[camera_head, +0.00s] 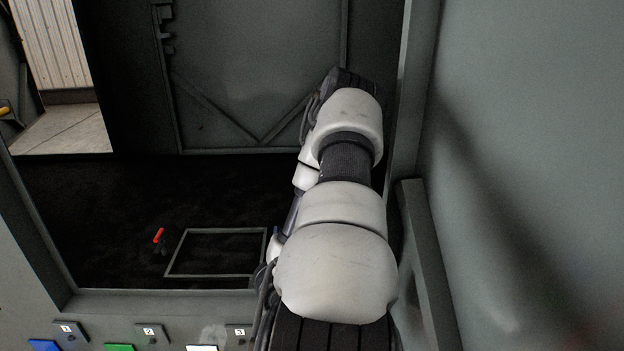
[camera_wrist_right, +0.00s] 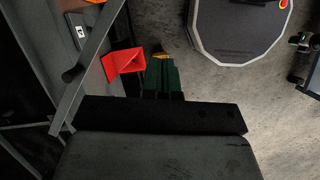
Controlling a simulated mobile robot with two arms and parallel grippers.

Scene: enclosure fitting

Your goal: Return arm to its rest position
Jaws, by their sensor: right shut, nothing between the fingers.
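My white and black right arm (camera_head: 340,220) runs up the middle of the head view, over the sill and into the dark enclosure. Its far end is foreshortened, and no gripper fingers show in that view. In the right wrist view my right gripper (camera_wrist_right: 161,62) shows as two dark green fingers beyond a black bar and a grey body. The fingers are together, with nothing between them. A red angled piece (camera_wrist_right: 122,62) is close to the left of the fingers; whether they touch is unclear. My left arm and gripper are out of view.
The enclosure's grey right wall (camera_head: 530,160) stands beside my arm. A small red-handled part (camera_head: 159,235) and a rectangular frame (camera_head: 216,274) are on the dark floor. Blue (camera_head: 44,345), green (camera_head: 119,347) and white (camera_head: 201,348) pieces line the front panel below numbered labels.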

